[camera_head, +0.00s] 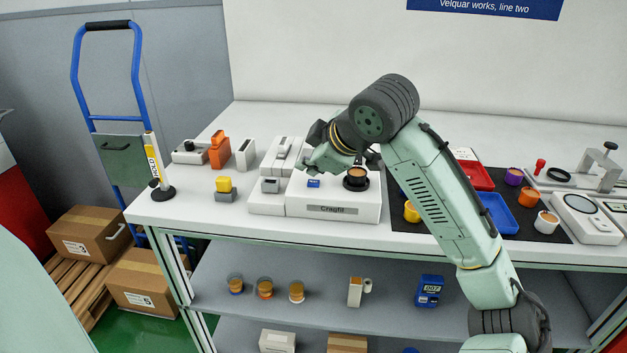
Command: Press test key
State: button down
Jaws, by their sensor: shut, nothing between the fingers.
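A white machine labelled "Cragfit" (333,210) stands on the bench near its front edge. A small blue key (313,183) is on its top, left of centre; I cannot read any lettering on it. A black round holder with a brown-topped cup (356,175) sits on the same top, to the right. My gripper (305,167) is shut and empty, just above and behind the blue key in the picture. I cannot tell whether its tips touch the machine. My arm hides part of the machine's back.
Left of the machine are a grey-white unit (270,188), a yellow block on a grey base (224,188) and an orange device (220,151). To the right, a dark mat (408,228) holds a blue tray (500,213), a red tray (477,175) and several cups.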

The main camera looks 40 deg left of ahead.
aim_at(311, 183)
jog(key=shift+r+p, duration=2.3)
jog(key=shift+r, duration=0.25)
